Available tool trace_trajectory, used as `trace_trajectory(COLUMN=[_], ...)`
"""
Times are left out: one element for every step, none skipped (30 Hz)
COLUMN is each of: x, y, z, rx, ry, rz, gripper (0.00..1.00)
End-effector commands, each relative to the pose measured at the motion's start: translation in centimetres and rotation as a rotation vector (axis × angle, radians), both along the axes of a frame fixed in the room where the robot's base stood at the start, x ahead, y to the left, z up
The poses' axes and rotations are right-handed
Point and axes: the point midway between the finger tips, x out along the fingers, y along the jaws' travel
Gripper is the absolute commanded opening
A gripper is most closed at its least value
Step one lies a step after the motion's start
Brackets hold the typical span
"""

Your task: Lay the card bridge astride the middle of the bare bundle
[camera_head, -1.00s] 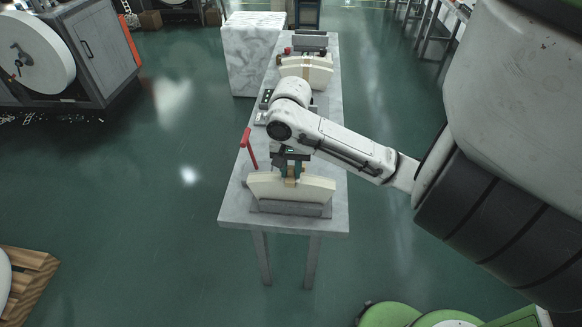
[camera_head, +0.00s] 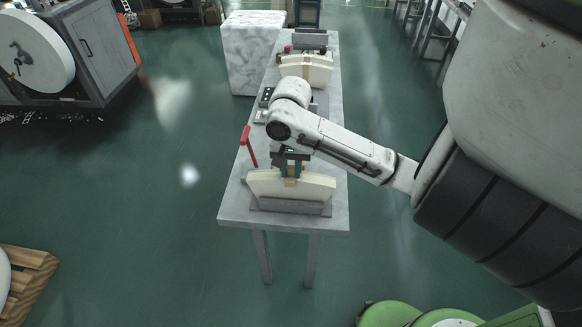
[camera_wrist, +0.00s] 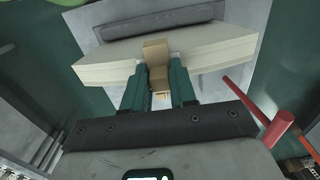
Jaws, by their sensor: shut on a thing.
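The card bridge (camera_wrist: 155,55) is a small tan folded card. It shows in the wrist view between the green fingers of my gripper (camera_wrist: 158,88), which is shut on it. The bare bundle (camera_wrist: 215,47) is a wide cream stack of sheets. The card reaches over the middle of the bundle's edge; whether it rests on it fully I cannot tell. In the head view the bundle (camera_head: 315,186) stands on a grey holder (camera_head: 290,207) at the table's near end. There my gripper (camera_head: 291,178) is at the bundle's middle with the tan card (camera_head: 291,182) at its tips.
A red lever (camera_head: 249,146) stands left of the bundle and also shows in the wrist view (camera_wrist: 277,128). A second bundle with a tan band (camera_head: 306,68) lies farther along the table (camera_head: 335,130). A marbled block (camera_head: 250,55) stands behind on the left.

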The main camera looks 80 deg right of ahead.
Motion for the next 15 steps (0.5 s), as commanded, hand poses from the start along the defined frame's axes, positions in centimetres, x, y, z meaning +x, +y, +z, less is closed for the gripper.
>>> trace_trajectory(x=[0.01, 0.01, 0.01, 0.01, 0.01, 0.01, 0.01, 0.01, 0.01, 0.01, 0.01, 0.01, 0.01, 0.01, 0.01], y=[0.01, 0.01, 0.01, 0.01, 0.01, 0.01, 0.01, 0.01, 0.01, 0.01, 0.01, 0.01, 0.01, 0.01, 0.01], z=[0.0, 0.0, 0.0, 0.0, 0.0, 0.0, 0.0, 0.0, 0.0, 0.0, 0.0, 0.0, 0.0, 0.0, 0.0], rx=[0.0, 0.0, 0.0, 0.0, 0.0, 0.0, 0.0, 0.0, 0.0, 0.0, 0.0, 0.0, 0.0, 0.0, 0.0], ry=[0.0, 0.0, 0.0, 0.0, 0.0, 0.0, 0.0, 0.0, 0.0, 0.0, 0.0, 0.0, 0.0, 0.0, 0.0], rz=[0.0, 0.0, 0.0, 0.0, 0.0, 0.0, 0.0, 0.0, 0.0, 0.0, 0.0, 0.0, 0.0, 0.0, 0.0], gripper=[0.0, 0.27, 0.31, 0.34, 0.37, 0.41, 0.43, 0.46, 0.5, 0.53, 0.56, 0.56, 0.56, 0.56, 0.56])
